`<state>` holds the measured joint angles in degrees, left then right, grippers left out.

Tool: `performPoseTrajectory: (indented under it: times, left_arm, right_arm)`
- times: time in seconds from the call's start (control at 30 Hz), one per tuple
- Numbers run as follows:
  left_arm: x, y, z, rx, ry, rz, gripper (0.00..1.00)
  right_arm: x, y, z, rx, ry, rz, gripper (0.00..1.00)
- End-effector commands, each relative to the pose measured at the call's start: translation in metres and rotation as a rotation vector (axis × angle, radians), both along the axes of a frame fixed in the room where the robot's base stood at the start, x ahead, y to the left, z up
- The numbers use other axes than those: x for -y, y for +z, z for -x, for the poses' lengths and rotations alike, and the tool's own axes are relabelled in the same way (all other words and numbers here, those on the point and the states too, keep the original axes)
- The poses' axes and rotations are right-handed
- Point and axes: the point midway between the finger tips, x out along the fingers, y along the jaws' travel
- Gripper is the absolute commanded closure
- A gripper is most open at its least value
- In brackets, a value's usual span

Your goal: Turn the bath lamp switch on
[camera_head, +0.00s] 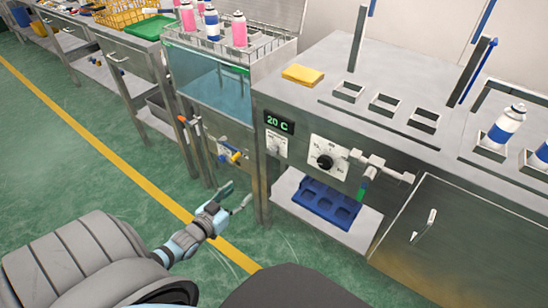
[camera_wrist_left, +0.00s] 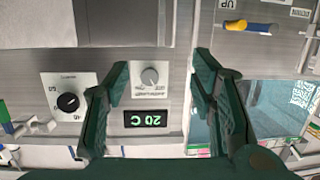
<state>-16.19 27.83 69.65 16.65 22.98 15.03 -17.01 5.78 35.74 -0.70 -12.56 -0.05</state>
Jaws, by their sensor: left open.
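A small white plate with a grey knob (camera_head: 277,143) sits on the steel bench front, beneath the green "20 C" display (camera_head: 280,123). Its lettering is too small to read, so I cannot tell for sure that it is the lamp switch. My left gripper (camera_head: 235,197) is open and empty, apart from the bench front and lower left of the plate. In the left wrist view, which is upside down, the grey knob (camera_wrist_left: 149,77) appears between the open fingers (camera_wrist_left: 160,72), with the display (camera_wrist_left: 146,118) nearer the palm. My right gripper is not in view.
A black dial (camera_head: 325,161) and a valve with a green tip (camera_head: 364,188) are right of the plate. A blue tray (camera_head: 328,203) lies on the lower shelf. The glass-sided water bath (camera_head: 210,82) and a yellow-handled valve (camera_head: 233,156) are left. Green floor is open before the bench.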

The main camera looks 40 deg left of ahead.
Motion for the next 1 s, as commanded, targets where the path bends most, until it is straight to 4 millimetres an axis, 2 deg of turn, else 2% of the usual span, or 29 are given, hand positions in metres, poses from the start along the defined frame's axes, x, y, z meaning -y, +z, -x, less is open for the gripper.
performPoseTrajectory:
  times: [0.03, 0.1, 0.17, 0.27, 0.37, 0.47, 0.6, 0.8, 1.0]
  left_arm:
    - [0.0, 0.013, -0.016, 0.099, -0.032, 0.011, 0.49]
    - [0.003, 0.041, -0.029, 0.189, -0.062, 0.03, 0.49]
    - [0.004, 0.051, -0.037, 0.214, -0.068, 0.036, 0.49]
    - [0.003, 0.053, -0.057, 0.216, -0.066, 0.038, 0.49]
    - [0.002, 0.05, -0.085, 0.215, -0.063, 0.036, 0.49]
    - [0.001, 0.049, -0.114, 0.213, -0.061, 0.036, 0.49]
    - [-0.001, 0.052, -0.147, 0.21, -0.058, 0.036, 0.49]
    - [-0.002, 0.054, -0.169, 0.206, -0.059, 0.036, 0.49]
    - [-0.001, 0.055, -0.17, 0.205, -0.059, 0.037, 0.49]
  right_arm:
    - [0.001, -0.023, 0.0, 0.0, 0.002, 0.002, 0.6]
    - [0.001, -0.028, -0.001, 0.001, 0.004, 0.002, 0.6]
    - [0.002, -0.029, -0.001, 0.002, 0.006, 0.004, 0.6]
    - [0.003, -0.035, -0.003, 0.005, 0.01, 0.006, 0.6]
    - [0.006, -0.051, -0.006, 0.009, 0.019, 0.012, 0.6]
    - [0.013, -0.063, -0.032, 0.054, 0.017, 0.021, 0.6]
    - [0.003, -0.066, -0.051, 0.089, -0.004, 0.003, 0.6]
    - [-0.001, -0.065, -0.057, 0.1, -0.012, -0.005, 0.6]
    - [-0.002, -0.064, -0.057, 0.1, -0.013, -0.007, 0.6]
